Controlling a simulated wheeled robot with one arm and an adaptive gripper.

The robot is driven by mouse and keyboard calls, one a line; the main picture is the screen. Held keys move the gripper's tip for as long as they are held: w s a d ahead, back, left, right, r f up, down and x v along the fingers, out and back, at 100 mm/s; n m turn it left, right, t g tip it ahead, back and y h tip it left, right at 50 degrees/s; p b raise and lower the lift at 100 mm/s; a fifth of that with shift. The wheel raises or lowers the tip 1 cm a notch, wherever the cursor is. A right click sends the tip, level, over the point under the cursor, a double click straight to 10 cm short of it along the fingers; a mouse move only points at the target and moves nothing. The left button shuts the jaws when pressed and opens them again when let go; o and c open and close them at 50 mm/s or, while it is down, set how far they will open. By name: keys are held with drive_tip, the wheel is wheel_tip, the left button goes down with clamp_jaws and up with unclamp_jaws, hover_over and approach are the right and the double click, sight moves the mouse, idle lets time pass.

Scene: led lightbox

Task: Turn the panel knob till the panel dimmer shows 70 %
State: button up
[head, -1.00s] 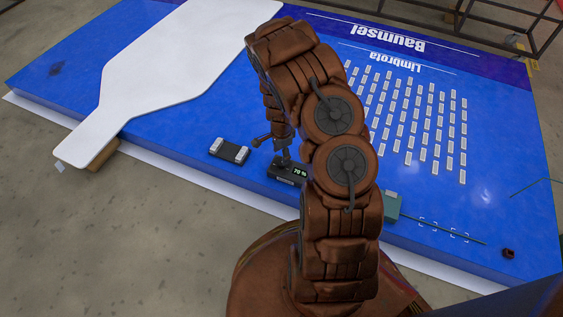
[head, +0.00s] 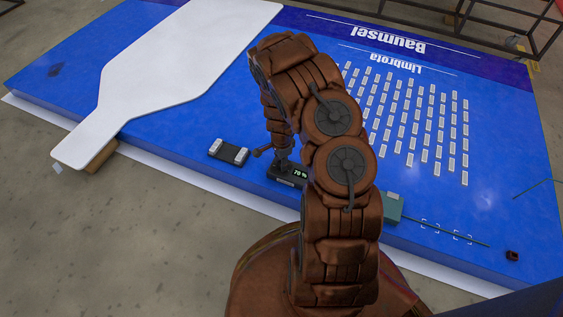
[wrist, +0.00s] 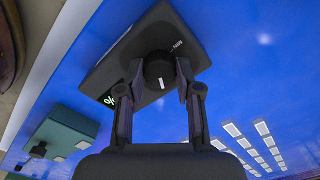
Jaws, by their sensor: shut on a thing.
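In the head view my gripper (head: 281,158) points down at the dimmer, and the knob is hidden there.
A black box with white ends (head: 229,151) lies left of the dimmer. A teal box (head: 392,207) with a thin rod is to the right. Rows of white LED modules (head: 420,120) and a large white shape (head: 165,65) lie on the blue panel (head: 200,125).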

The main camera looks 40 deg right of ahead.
clamp_jaws()
drive_tip(key=shift+n+p, duration=0.4)
drive_tip(key=shift+p, duration=0.4)
drive_tip(key=o, duration=0.8)
unclamp_jaws()
drive_tip(key=shift+c, duration=0.2)
drive_tip(key=shift+r, duration=0.1)
wheel_tip(320, 180, up, 12)
